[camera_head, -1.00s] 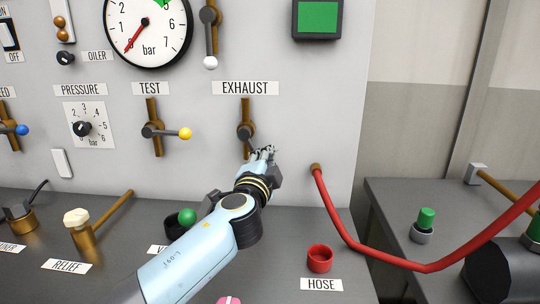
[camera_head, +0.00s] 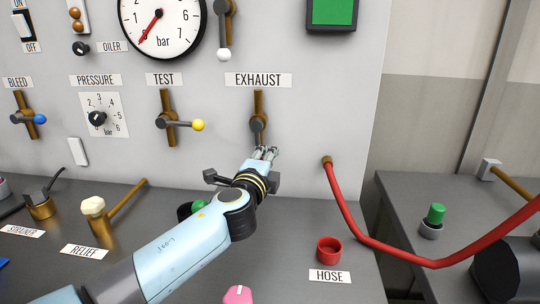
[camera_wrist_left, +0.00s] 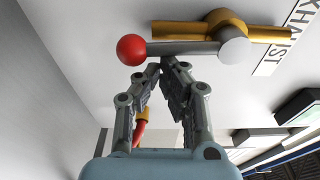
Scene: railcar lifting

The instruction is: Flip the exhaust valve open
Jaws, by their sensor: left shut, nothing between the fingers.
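The exhaust valve (camera_head: 258,124) is on the grey panel under the EXHAUST label (camera_head: 258,80). Its brass pipe runs vertically, and its grey lever points down along the pipe. My left gripper (camera_head: 265,152) hides the lever's end in the head view. In the left wrist view the valve's red ball knob (camera_wrist_left: 131,49) and grey lever (camera_wrist_left: 185,48) show clearly, with the brass body (camera_wrist_left: 222,22) behind. My left gripper (camera_wrist_left: 162,66) is shut and empty, its fingertips close beside the lever near the knob. I cannot tell if they touch. My right gripper is out of view.
The test valve (camera_head: 167,122) with a yellow knob is left of the exhaust valve. A white-knobbed lever (camera_head: 224,30) hangs above. A red hose (camera_head: 345,215) leaves the panel at right. The relief valve (camera_head: 95,215) and a red cup (camera_head: 329,249) stand on the bench.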

